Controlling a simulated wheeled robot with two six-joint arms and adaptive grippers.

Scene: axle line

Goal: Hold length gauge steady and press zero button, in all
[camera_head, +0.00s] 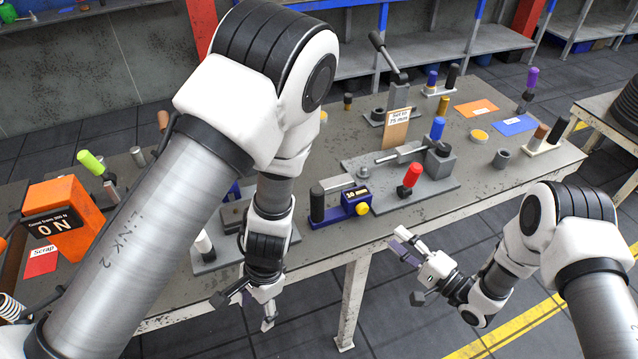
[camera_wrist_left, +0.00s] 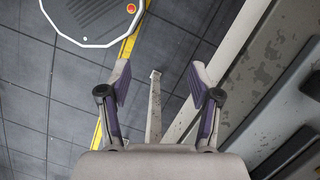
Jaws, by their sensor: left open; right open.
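The length gauge (camera_head: 340,213) stands near the front edge of the middle table in the head view. It has a blue body, a small dark display that seems to read 10 mm, and an upright black grip (camera_head: 317,203) at its left end. A round yellow button (camera_head: 362,209) is on its right front; I take it as the zero button. My left gripper (camera_head: 247,311) is open and empty, left of and nearer than the gauge, by the table's front edge. It shows open in the left wrist view (camera_wrist_left: 159,84). My right gripper (camera_head: 408,266) is open and empty, right of the gauge, off the table edge.
A fixture with a red-topped handle (camera_head: 411,175) stands right behind the gauge. A lever press (camera_head: 390,75) and a tan card (camera_head: 396,128) are farther back. A white-topped peg (camera_head: 204,243) is at left. The floor in front is clear.

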